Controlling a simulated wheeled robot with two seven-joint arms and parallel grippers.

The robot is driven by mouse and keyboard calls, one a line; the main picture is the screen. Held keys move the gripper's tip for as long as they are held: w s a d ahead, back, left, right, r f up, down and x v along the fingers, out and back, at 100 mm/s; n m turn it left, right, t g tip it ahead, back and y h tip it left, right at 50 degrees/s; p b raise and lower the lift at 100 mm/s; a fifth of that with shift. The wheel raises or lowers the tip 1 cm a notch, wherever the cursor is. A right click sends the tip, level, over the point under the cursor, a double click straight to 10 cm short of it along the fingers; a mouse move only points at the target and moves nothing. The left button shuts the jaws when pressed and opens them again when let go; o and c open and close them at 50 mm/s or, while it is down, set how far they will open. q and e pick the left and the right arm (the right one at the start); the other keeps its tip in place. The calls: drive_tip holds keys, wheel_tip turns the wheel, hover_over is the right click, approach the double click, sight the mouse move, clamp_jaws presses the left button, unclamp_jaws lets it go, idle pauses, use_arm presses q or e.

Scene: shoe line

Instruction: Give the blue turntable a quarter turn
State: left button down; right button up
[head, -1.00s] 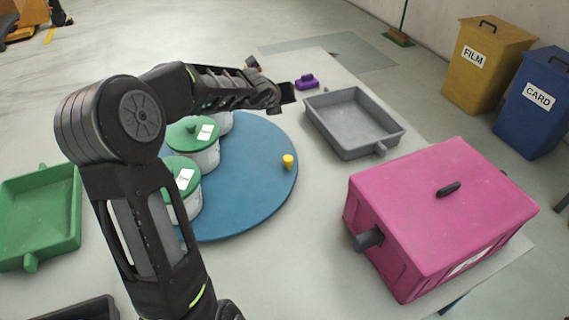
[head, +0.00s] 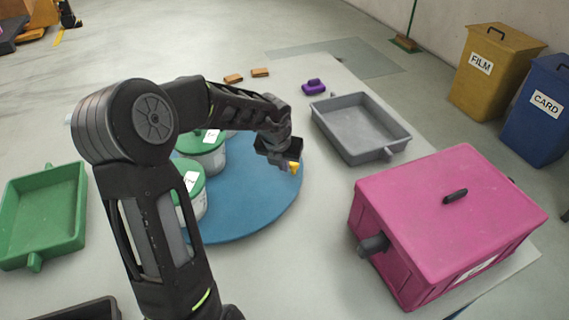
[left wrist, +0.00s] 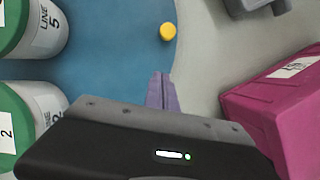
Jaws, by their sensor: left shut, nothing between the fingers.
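The blue turntable (head: 250,205) lies flat on the pale table, partly hidden by my left arm. A small yellow peg (head: 294,167) stands near its right edge; it also shows in the left wrist view (left wrist: 168,32). Green-lidded white tubs (head: 203,158) stand on the turntable's left part, and two show in the left wrist view (left wrist: 42,28). My left gripper (head: 290,166) is shut and empty, over the turntable's right edge by the peg. In the left wrist view its closed purple-grey fingers (left wrist: 160,92) appear apart from the peg. My right gripper is not seen.
A pink box (head: 440,215) with a dark handle stands right of the turntable. A grey tray (head: 345,140) lies behind it, beside a small purple object (head: 313,87). A green tray (head: 45,215) is at left. Two orange-brown blocks (head: 260,72) lie at the back.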

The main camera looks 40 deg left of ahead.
sight(292, 164)
use_arm(q)
drive_tip(key=b+x, duration=0.2)
drive_tip(key=x, duration=0.6)
drive_tip(key=shift+f, duration=0.3)
drive_tip(key=shift+w+a+r, duration=0.1)
drive_tip(key=shift+w+a, duration=0.1)
drive_tip(key=shift+w, duration=0.4)
drive_tip(key=shift+w+a+r, duration=0.1)
drive_tip(key=shift+w+a, duration=0.1)
drive_tip(key=shift+w, duration=0.45)
drive_tip(key=shift+w+a, duration=0.25)
drive_tip(key=shift+w, duration=0.35)
drive_tip(key=shift+w, duration=0.1)
